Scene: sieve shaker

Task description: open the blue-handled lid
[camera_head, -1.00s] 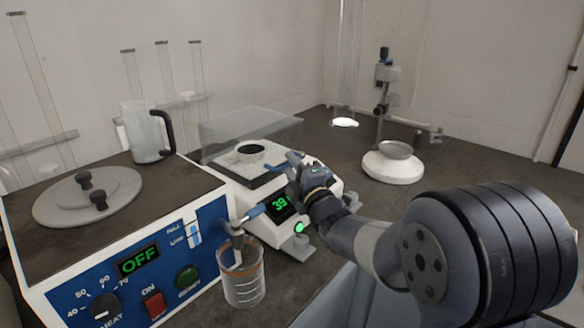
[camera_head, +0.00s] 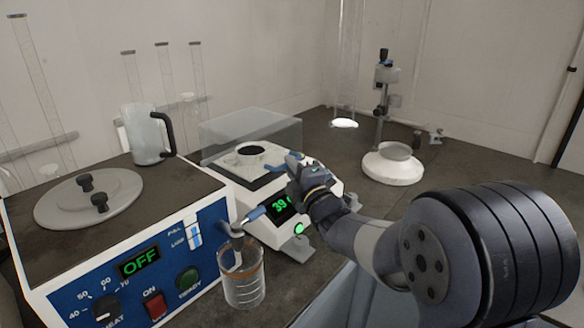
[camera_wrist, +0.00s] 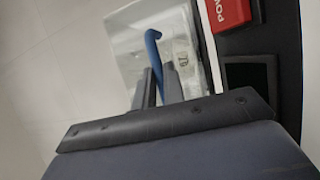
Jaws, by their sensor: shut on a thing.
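The clear box-shaped lid (camera_head: 250,130) sits on the white device with a green display (camera_head: 283,205). A small dish with a dark ring (camera_head: 250,150) shows on the device's top. My gripper (camera_head: 290,166) is at the front right of the lid, above the display. In the wrist view a blue bent handle (camera_wrist: 152,44) runs down between the two fingers of my gripper (camera_wrist: 158,85), which are shut on it, with the clear lid (camera_wrist: 125,40) behind. Where the fingers touch the handle is partly hidden. I cannot tell how far the lid is raised.
A blue-fronted heater unit (camera_head: 75,285) stands at the left. A white round-based stand (camera_head: 393,165) is right; counter between is clear.

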